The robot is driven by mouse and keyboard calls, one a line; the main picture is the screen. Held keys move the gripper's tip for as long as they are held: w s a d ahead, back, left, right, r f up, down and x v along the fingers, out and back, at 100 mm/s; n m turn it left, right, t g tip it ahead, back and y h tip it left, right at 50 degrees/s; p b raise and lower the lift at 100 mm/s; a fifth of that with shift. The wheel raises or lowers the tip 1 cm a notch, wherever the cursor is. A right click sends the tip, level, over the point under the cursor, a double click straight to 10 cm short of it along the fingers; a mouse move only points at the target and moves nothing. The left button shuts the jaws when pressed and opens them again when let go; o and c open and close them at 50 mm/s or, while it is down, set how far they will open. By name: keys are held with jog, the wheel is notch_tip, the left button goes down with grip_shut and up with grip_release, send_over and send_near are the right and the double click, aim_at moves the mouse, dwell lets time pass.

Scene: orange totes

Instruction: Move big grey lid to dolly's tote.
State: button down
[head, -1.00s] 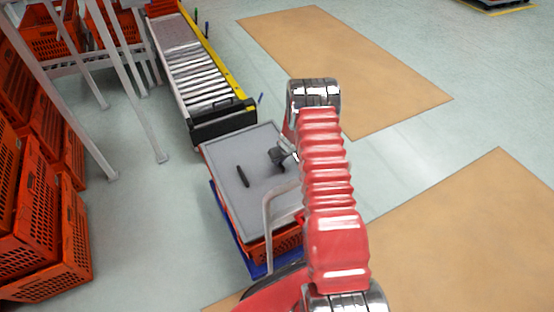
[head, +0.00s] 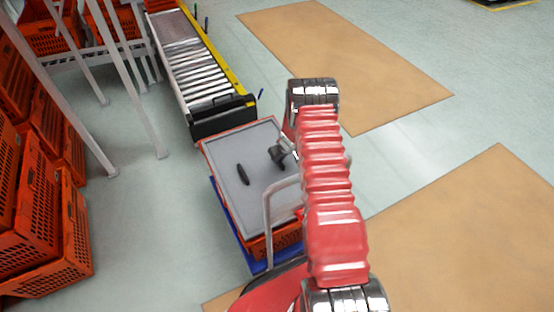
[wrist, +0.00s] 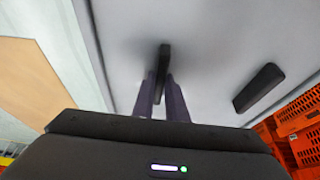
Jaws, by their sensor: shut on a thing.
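The big grey lid (head: 227,160) lies over the orange tote (head: 288,238) on the blue dolly (head: 260,267). The tote's orange rim shows along the lid's left and back edges. The lid looks about level; I cannot tell if it is fully seated. It has two dark handles. My gripper (head: 279,154) is shut on the right handle, and the left handle (head: 242,174) is free. In the wrist view my gripper's fingers (wrist: 163,92) close around the handle, with the grey lid (wrist: 215,50) filling the view. My arm hides the lid's right side.
A roller conveyor (head: 205,75) with a yellow side rail stands just behind the tote. Stacked orange totes (head: 45,220) and grey rack posts (head: 90,145) are on the left. Brown floor patches (head: 345,60) and open floor lie to the right.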

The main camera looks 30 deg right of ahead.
jog(key=shift+s+f, duration=0.1)
jog(key=shift+f, duration=0.1)
dwell(0.3)
jog(key=c, duration=1.7)
grip_release()
jog(key=shift+r, duration=0.1)
jog(key=v, duration=1.3)
jog(key=shift+s+r, duration=0.1)
jog(key=shift+r, duration=0.1)
